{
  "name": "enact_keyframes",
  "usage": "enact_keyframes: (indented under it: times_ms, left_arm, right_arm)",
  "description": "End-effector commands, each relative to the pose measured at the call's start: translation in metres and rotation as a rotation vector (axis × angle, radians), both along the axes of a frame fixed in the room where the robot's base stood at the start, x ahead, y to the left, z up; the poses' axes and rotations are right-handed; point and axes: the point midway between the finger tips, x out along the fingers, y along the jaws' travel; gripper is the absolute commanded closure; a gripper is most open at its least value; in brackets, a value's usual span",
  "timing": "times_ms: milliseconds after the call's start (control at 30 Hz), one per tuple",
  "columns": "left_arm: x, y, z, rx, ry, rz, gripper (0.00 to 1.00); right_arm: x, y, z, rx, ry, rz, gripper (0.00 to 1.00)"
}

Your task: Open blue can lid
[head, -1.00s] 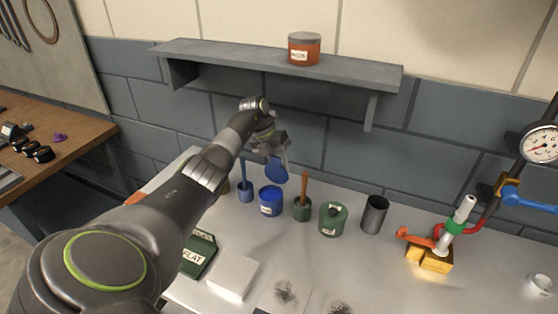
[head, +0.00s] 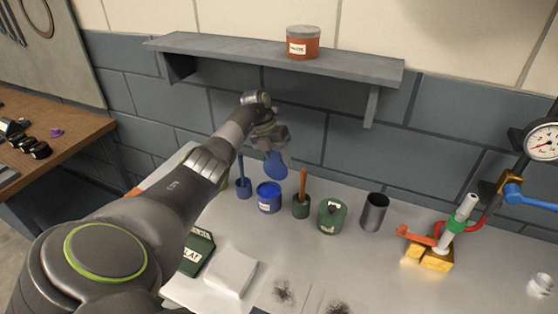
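The blue can (head: 269,199) stands upright on the bench with its top open and a pale label on its front. A blue disc, its lid (head: 275,168), is tilted steeply just above and behind the can, apart from its rim. My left gripper (head: 273,152) is right above the lid and appears shut on its upper edge; the fingertips are partly hidden. My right gripper is not in view.
A green pot with a wooden handle (head: 301,206), a green lidded can (head: 331,217) and a dark metal cup (head: 374,212) stand to the right. A shelf (head: 222,58) holds an orange can (head: 303,44).

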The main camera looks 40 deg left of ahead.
Motion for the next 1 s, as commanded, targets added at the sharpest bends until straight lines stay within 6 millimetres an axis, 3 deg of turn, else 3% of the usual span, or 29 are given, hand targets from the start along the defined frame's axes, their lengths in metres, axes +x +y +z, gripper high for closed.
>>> enact_keyframes:
  times_ms: [267, 633, 1000]
  left_arm:
    - [0.000, 0.006, 0.010, 0.003, -0.004, 0.002, 0.62]
    - [-0.002, 0.026, 0.061, 0.000, -0.002, 0.001, 0.62]
    - [-0.003, 0.029, 0.069, 0.000, 0.000, 0.000, 0.62]
  right_arm:
    - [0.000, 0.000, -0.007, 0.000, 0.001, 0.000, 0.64]
    - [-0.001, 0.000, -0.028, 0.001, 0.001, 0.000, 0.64]
    - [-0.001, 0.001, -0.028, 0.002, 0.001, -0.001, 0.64]
